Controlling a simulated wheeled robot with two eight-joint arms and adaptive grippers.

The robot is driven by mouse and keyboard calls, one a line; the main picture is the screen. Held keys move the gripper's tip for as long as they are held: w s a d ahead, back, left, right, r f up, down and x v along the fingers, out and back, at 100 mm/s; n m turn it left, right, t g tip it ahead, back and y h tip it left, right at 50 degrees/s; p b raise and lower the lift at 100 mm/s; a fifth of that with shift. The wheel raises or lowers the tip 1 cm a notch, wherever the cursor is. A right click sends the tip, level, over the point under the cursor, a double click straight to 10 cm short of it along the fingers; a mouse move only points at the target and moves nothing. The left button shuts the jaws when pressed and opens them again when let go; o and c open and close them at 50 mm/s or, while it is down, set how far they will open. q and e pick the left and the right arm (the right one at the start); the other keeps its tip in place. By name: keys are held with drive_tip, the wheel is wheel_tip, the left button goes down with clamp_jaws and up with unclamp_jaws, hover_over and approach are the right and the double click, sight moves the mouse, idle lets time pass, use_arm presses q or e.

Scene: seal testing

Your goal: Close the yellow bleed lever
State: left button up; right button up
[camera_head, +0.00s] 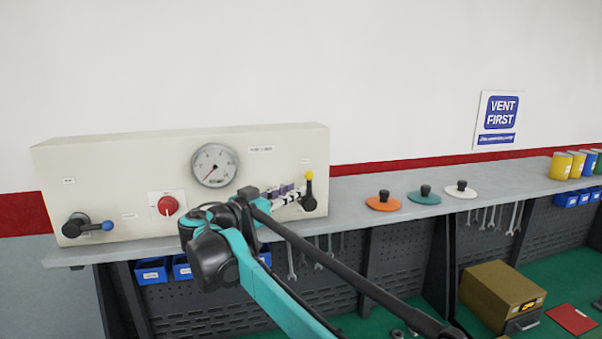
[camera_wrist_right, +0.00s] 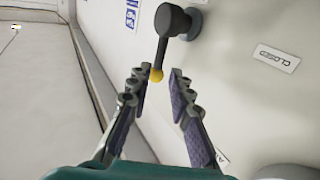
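The yellow bleed lever (camera_head: 309,189) is at the right end of the cream panel (camera_head: 110,160). Its black arm points up from a dark hub to a yellow tip. The lever also shows in the right wrist view (camera_wrist_right: 163,50), with a "CLOSED" label (camera_wrist_right: 277,58) to the right of its hub. My right gripper (camera_head: 293,196) is just left of the lever. In the right wrist view my right gripper (camera_wrist_right: 160,78) is open, and the yellow tip appears between its fingertips, closer to the left one. No grip shows. My left gripper is not in view.
Orange (camera_head: 383,204), teal (camera_head: 424,196) and white (camera_head: 461,190) discs lie to the right. Space above the shelf is open.

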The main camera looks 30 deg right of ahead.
sight(309, 196)
drive_tip(key=p+x, duration=0.1)
drive_tip(key=x, duration=0.6)
drive_tip(key=shift+f, duration=0.2)
clamp_jaws()
